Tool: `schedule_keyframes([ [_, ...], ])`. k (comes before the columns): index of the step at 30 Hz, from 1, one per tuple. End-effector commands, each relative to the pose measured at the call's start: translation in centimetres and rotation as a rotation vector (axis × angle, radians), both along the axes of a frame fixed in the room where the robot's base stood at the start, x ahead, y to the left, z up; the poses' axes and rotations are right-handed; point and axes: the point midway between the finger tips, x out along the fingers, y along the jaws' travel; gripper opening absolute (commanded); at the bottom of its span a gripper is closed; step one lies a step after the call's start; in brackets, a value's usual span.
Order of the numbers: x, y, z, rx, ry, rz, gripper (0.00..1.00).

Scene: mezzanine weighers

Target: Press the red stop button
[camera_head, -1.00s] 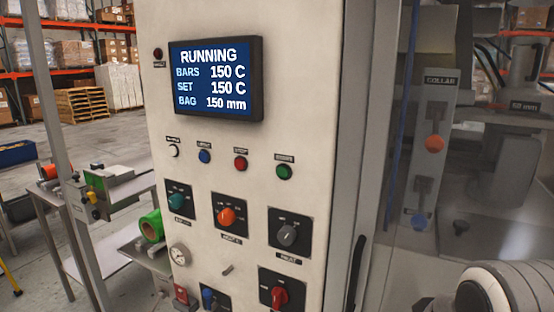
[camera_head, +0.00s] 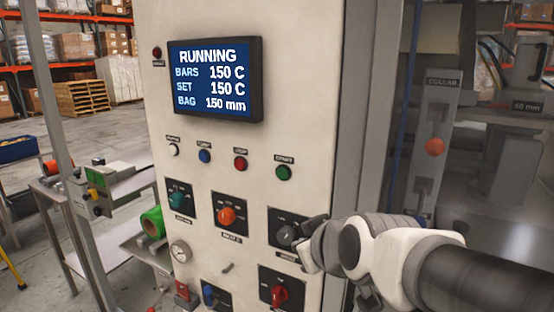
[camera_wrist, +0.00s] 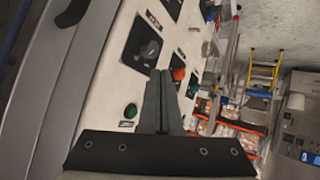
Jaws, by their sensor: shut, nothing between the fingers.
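The red stop button (camera_head: 240,163) is a small round button on the white control panel (camera_head: 200,140), in the row under the display, between a blue button and a green button. My gripper (camera_head: 312,226) is in front of the panel's right side, below and to the right of the red button and apart from it. It partly overlaps the grey knob in the head view. In the wrist view my gripper's fingers (camera_wrist: 160,80) are together and empty. I cannot make out the red button there; the fingers cover part of the panel.
The display (camera_head: 215,80) reads RUNNING. Nearby are the blue button (camera_head: 204,156), green button (camera_head: 283,173), orange knob (camera_head: 227,215), grey knob (camera_head: 286,236) and red switch (camera_head: 279,295). A machine with an orange-knobbed slider (camera_head: 435,147) stands right. Space before the upper panel is clear.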

Motion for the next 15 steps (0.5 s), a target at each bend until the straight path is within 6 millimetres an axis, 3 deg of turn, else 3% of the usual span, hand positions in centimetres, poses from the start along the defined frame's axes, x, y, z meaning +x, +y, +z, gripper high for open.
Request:
schedule_keyframes([
  [1, 1.4, 2.6, 0.9, -0.017, -0.064, 0.064, 0.00],
  [6, 5.0, 9.9, 3.4, -0.092, -0.328, 0.199, 0.00],
  [10, 6.3, 14.3, 4.7, -0.167, -0.501, 0.239, 0.00],
  [15, 6.8, 17.7, 5.5, -0.257, -0.649, 0.244, 0.00],
])
